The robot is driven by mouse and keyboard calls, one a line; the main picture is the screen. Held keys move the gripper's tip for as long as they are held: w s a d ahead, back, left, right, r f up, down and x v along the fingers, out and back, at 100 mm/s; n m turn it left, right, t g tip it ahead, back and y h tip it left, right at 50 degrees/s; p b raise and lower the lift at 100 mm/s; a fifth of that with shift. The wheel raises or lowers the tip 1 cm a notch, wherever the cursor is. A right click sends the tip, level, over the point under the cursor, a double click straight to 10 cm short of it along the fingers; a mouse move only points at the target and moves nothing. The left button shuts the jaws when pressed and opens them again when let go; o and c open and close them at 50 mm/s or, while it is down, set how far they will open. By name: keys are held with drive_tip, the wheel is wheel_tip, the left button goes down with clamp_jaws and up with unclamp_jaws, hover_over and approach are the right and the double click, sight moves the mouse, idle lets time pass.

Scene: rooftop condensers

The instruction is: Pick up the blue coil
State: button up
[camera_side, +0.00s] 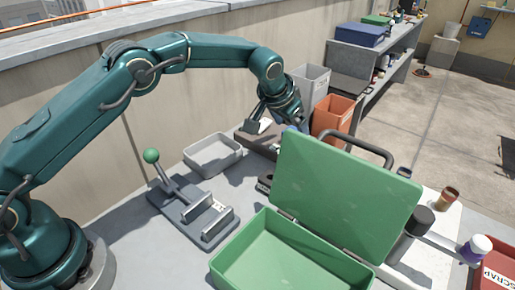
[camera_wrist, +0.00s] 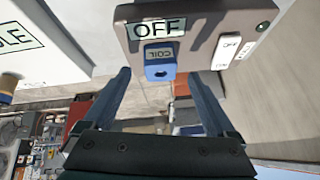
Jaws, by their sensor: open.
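The blue coil (camera_wrist: 160,63), a small block with a "COIL" label, sits at the edge of a grey-brown board (camera_wrist: 197,18) in the wrist view, just below an "OFF" label. My gripper (camera_wrist: 159,73) is open, with one finger on each side of the coil in that view and visible gaps between. I cannot tell whether the fingertips are level with it. In the side view my gripper (camera_side: 272,122) is low over the board (camera_side: 246,138), behind the raised green lid. The coil cannot be made out clearly there.
A green case (camera_side: 345,190) with its lid up stands in front of the board. A grey tray (camera_side: 213,155) and a clamp with a green knob (camera_side: 151,156) are to the left. Orange (camera_side: 332,114) and grey bins stand behind. A white ON/OFF switch (camera_wrist: 227,51) is near the coil.

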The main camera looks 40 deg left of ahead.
drive_tip(key=shift+x, duration=1.05)
clamp_jaws()
